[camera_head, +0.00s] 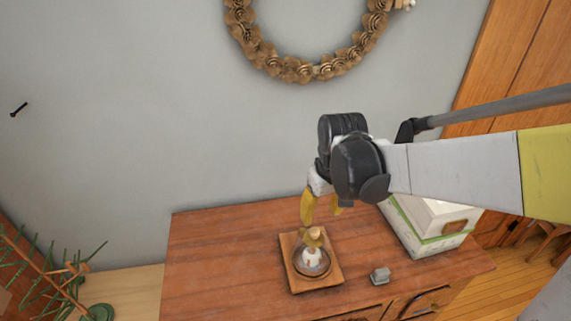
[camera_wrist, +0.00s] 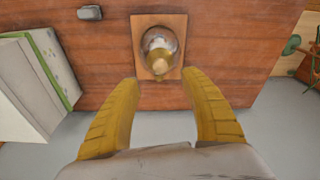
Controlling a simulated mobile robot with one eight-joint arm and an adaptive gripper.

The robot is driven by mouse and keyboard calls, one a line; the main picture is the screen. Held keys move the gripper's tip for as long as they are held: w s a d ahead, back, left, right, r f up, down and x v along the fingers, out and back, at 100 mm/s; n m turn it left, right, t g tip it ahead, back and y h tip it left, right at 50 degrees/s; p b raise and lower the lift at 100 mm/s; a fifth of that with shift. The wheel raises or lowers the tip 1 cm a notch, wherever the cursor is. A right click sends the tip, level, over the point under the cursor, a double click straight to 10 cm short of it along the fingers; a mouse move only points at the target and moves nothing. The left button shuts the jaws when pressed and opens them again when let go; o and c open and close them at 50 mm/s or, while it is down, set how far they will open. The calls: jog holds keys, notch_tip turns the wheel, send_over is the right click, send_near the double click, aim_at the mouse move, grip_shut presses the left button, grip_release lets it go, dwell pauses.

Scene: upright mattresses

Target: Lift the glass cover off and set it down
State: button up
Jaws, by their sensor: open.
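The glass cover (camera_head: 322,262) is a small clear dome with a round wooden knob (camera_head: 314,235) on top. It stands on a square wooden base (camera_head: 299,281) on the dresser, with a pale object inside that I cannot make out. In the wrist view the glass cover (camera_wrist: 152,43) and its base (camera_wrist: 140,62) are ahead of the fingers. My gripper (camera_head: 321,212) has yellow fingers and hangs just above and behind the knob. In the wrist view my gripper (camera_wrist: 166,84) is open and empty, its fingers spread apart and short of the cover.
The wooden dresser (camera_head: 222,252) has free room left of the base. A small grey block (camera_head: 380,275) lies to the right, and a white and green box (camera_head: 430,225) stands behind it. A wreath (camera_head: 300,70) hangs on the wall. A plant (camera_head: 60,275) stands at the lower left.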

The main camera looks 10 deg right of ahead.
aim_at(315, 231)
jog(key=shift+w+r, duration=0.1)
jog(key=shift+w, duration=0.45)
notch_tip(315, 231, down, 5)
jog(key=shift+w+b, duration=0.15)
jog(key=shift+b, duration=0.15)
jog(key=f, duration=0.5)
jog(key=shift+w+a+f+b, duration=0.1)
jog(key=shift+w+f+b, duration=0.05)
jog(key=shift+w+b, duration=0.2)
grip_shut()
